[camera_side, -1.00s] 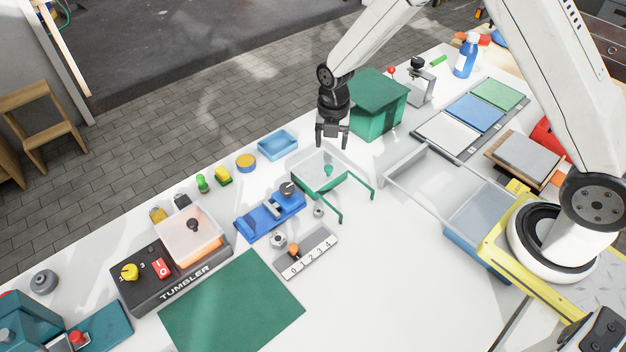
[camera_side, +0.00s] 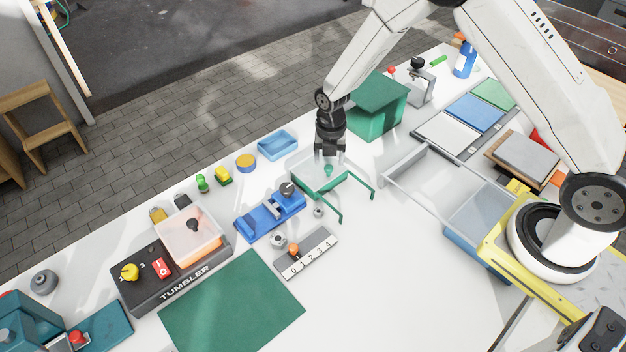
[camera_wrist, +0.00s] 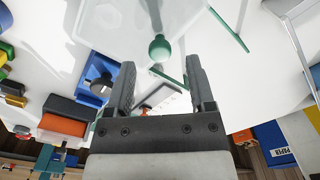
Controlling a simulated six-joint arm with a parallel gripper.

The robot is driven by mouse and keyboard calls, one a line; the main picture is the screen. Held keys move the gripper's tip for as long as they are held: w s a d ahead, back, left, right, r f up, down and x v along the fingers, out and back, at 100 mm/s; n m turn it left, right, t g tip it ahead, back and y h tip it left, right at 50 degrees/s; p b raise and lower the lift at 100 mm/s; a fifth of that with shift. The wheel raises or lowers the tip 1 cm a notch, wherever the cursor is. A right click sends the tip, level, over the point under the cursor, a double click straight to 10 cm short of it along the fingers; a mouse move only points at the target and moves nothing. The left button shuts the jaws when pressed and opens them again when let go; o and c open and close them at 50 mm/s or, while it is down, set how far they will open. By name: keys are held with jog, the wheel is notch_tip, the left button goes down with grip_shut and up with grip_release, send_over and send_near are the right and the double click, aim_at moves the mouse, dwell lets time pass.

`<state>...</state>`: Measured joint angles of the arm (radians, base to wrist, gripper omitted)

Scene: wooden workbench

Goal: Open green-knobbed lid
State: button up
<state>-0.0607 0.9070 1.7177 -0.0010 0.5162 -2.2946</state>
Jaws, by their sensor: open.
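The clear lid carries a green knob (camera_side: 328,170) and lies over a green-framed box (camera_side: 322,190) near the middle of the bench. Two green rails reach from it toward the front right. My gripper (camera_side: 329,152) points down just above the knob, with its jaws open. In the wrist view the round green knob (camera_wrist: 160,48) shows just beyond my open gripper (camera_wrist: 158,68), in line with the gap between the fingers. The clear lid (camera_wrist: 115,28) fills the upper part of that view. The knob is not gripped.
A green box (camera_side: 376,110) stands close behind my gripper to the right. A blue tray (camera_side: 278,145) and a blue fixture with a dark knob (camera_side: 270,215) lie to the left. A clear bin (camera_side: 425,170) stands to the right. The bench in front is mostly clear.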

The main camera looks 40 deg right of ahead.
jog(key=shift+f, duration=1.25)
grip_shut()
jog(key=shift+r, duration=0.1)
dwell(0.5)
